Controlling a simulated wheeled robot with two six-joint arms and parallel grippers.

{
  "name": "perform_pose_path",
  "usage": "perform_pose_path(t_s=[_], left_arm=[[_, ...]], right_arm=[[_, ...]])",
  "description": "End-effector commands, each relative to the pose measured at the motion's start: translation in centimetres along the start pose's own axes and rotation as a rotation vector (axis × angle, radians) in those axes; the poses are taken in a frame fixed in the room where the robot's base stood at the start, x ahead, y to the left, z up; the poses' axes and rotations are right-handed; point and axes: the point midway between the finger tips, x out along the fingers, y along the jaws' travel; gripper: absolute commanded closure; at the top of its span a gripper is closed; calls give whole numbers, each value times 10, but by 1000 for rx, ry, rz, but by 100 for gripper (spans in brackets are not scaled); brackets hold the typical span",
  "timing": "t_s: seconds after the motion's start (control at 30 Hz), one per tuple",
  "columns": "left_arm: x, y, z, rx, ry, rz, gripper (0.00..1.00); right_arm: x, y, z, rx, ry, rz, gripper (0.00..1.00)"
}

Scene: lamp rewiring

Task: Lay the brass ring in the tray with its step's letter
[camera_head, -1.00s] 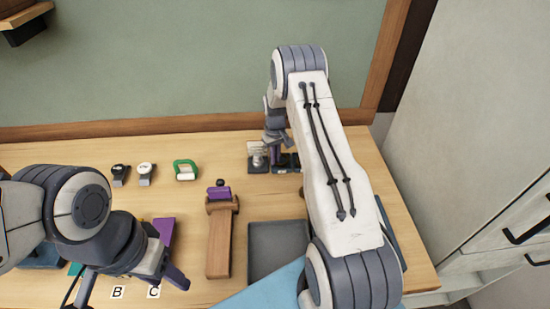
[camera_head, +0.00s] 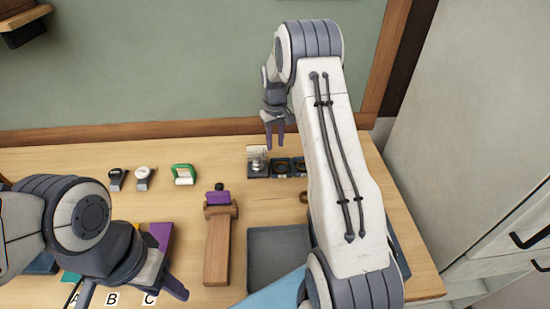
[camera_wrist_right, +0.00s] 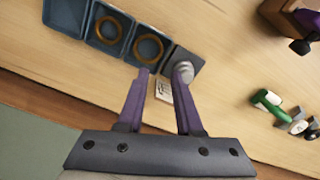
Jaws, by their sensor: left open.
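Three small dark blue trays stand in a row in the right wrist view. One brass ring (camera_wrist_right: 150,47) lies in the tray (camera_wrist_right: 133,59) nearest my fingers, and another brass ring (camera_wrist_right: 109,29) lies in the middle tray. The far tray (camera_wrist_right: 66,14) looks empty, though the picture's edge cuts it. In the head view two trays (camera_head: 280,167) show, partly behind my right arm. My right gripper (camera_head: 275,147) is open and empty above the row; its two fingers (camera_wrist_right: 161,80) stand apart. My left gripper (camera_head: 131,292) is open over the letter cards. No letters are readable on the trays.
A silver piece on a dark square base (camera_head: 257,163) adjoins the trays. Cards A, B and C (camera_head: 111,299) lie at front left. A wooden stand with a purple block (camera_head: 218,198), a grey tray (camera_head: 278,232) and a green piece (camera_head: 183,174) stand on the table.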

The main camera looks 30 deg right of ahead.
Motion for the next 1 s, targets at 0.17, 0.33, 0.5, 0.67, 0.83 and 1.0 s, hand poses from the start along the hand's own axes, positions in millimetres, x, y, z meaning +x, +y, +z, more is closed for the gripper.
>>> perform_pose_path(t_s=[0.17, 0.33, 0.5, 0.67, 0.83, 1.0], left_arm=[[9, -1, 0, 1, 0, 0, 50], [10, -1, 0, 1, 1, 0, 50], [10, -1, 0, 1, 1, 0, 50], [10, -1, 0, 1, 1, 0, 50], [10, -1, 0, 1, 1, 0, 50], [10, -1, 0, 1, 1, 0, 50]], right_arm=[[-25, 0, -1, 0, 2, 1, 65], [-34, 0, 0, 0, 0, 0, 65], [-48, -27, 4, -35, 5, -3, 65], [-89, -131, 45, -177, 19, -17, 65], [-126, -239, 152, -377, 32, -43, 65], [-134, -282, 269, -554, 35, -69, 65]])
